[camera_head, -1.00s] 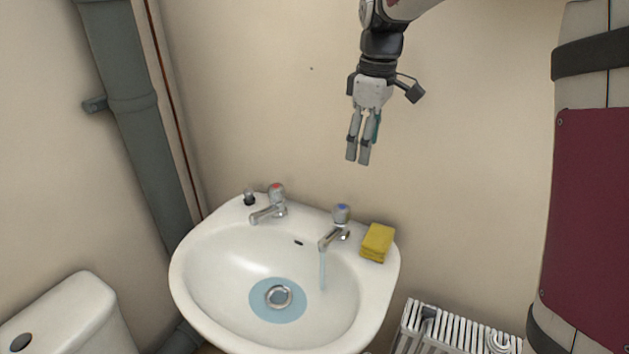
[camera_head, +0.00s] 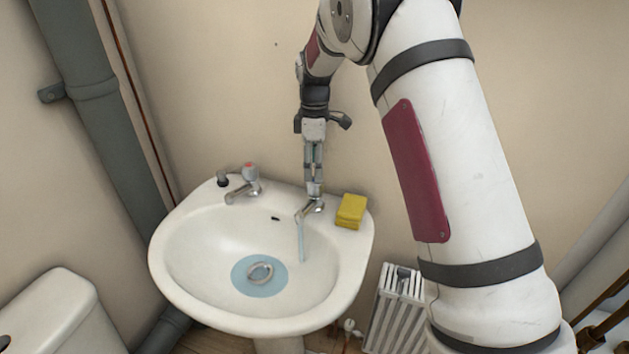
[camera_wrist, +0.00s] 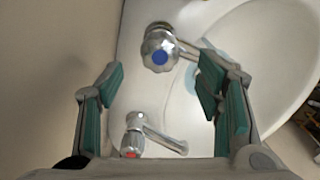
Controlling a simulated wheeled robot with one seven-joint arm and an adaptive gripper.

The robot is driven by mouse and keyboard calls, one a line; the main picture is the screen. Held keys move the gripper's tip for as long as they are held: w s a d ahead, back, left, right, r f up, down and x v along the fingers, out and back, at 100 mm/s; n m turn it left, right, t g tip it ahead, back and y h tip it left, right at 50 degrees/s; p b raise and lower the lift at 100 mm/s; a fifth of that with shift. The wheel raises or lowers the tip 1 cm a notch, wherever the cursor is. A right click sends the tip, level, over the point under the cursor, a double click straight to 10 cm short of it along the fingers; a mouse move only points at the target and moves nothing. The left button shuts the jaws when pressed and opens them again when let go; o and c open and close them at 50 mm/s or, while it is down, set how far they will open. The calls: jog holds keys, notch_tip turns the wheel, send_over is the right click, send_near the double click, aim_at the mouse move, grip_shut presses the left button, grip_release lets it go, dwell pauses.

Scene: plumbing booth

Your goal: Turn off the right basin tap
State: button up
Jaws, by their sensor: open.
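The right basin tap (camera_head: 313,206) is chrome with a blue-marked knob, and a thin stream of water (camera_head: 301,240) runs from its spout into the basin (camera_head: 190,290). My gripper (camera_head: 314,178) points down, with its fingertips just above or at this tap, and hides part of the knob. In the wrist view the blue-dotted knob (camera_wrist: 160,48) shows just beyond the gap between the teal-padded fingers of my gripper (camera_wrist: 162,78), which are apart and empty. I cannot tell whether they touch the knob.
The left tap with a red mark (camera_head: 249,176) also shows in the wrist view (camera_wrist: 134,143). A yellow sponge (camera_head: 350,211) lies on the rim close to the right tap. A dark stopper (camera_head: 222,180) stands at the back left. A radiator (camera_head: 396,308) is below right; the wall is close behind.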

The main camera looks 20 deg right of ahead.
aim_at(315, 186)
jog(key=shift+f, duration=2.8)
jog(key=shift+c, duration=0.4)
jog(key=c, duration=1.1)
